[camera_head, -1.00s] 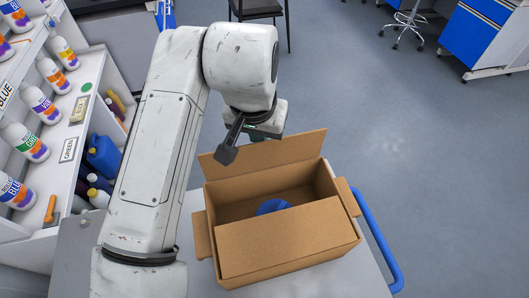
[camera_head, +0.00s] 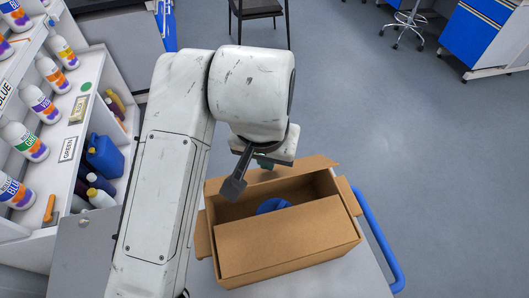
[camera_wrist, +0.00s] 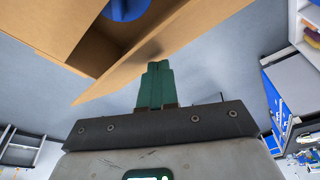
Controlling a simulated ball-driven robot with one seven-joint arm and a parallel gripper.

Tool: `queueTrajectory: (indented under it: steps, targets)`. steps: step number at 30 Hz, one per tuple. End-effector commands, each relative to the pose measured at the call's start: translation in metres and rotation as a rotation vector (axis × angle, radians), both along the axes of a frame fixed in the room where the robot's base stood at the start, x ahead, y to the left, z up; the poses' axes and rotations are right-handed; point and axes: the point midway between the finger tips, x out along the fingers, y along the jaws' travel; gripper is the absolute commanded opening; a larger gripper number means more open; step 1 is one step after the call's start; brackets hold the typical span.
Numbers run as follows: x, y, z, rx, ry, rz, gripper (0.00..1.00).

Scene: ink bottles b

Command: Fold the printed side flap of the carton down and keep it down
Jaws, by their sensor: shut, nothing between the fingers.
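The open cardboard carton (camera_head: 290,249) stands on a grey table. Small side flaps stick out at the left (camera_head: 202,236) and right (camera_head: 348,196). A blue round object (camera_head: 272,205) shows inside. My gripper (camera_head: 264,163) is at the far flap, its tip partly hidden. In the wrist view, its green fingers (camera_wrist: 155,85) are together, empty, close to the flap (camera_wrist: 165,45); contact is unclear.
A blue table rail (camera_head: 380,240) runs right of the carton. Shelves with several labelled bottles (camera_head: 42,104) and a blue jug (camera_head: 105,157) stand at the left. A black chair (camera_head: 258,12) is behind.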

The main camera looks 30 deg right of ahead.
Motion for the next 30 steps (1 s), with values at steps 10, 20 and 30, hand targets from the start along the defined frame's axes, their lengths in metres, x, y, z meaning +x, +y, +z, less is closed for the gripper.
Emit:
queueTrajectory:
  steps: [10, 20, 30]
  targets:
    - [-0.004, 0.001, -0.002, 0.0, 0.0, -0.001, 0.0]
    - [-0.022, 0.007, -0.023, -0.001, -0.001, 0.0, 0.0]
    - [-0.029, 0.009, -0.025, 0.001, 0.0, -0.001, 0.0]
